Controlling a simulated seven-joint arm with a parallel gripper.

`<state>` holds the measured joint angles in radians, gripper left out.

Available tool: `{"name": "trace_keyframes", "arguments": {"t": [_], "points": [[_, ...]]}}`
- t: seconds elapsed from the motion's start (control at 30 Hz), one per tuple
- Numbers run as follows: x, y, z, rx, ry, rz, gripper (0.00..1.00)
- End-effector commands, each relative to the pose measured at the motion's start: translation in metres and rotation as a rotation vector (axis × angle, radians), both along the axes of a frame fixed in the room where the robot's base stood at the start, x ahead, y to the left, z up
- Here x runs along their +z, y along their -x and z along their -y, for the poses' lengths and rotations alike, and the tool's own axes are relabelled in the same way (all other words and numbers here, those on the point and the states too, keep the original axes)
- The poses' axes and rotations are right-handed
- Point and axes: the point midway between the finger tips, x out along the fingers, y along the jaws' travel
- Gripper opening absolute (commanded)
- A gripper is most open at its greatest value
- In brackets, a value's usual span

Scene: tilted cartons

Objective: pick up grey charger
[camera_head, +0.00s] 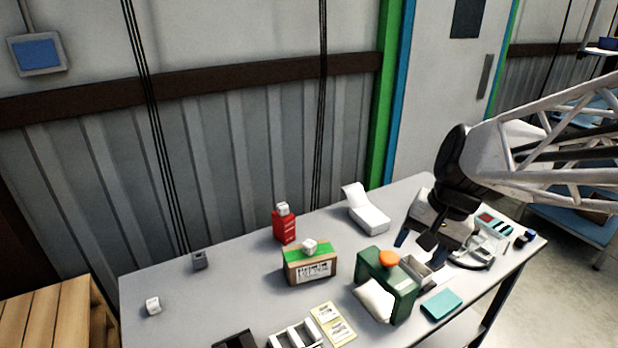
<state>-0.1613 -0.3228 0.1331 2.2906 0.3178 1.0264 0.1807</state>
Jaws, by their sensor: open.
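A small grey block (199,260) stands upright near the back left edge of the table; it is the likeliest grey charger, though its details are too small to be sure. My gripper (424,244) is at the right side of the table, pointing down, with its jaws apart. It is far to the right of the grey block, and no held object shows. It hides part of the table behind it.
A red bottle (284,228), a carton with a green top (309,266) and a green holder (384,285) stand between the gripper and grey block. A white cube (153,307) lies at left. The table (225,300) is clear around the grey block.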

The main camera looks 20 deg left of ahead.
Motion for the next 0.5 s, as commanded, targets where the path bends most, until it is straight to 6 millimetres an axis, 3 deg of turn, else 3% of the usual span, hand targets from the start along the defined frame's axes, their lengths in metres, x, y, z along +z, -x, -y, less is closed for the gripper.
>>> {"name": "trace_keyframes", "arguments": {"t": [0.5], "points": [[-0.03, -0.082, -0.112, -0.088, -0.151, -0.224, 0.64]]}}
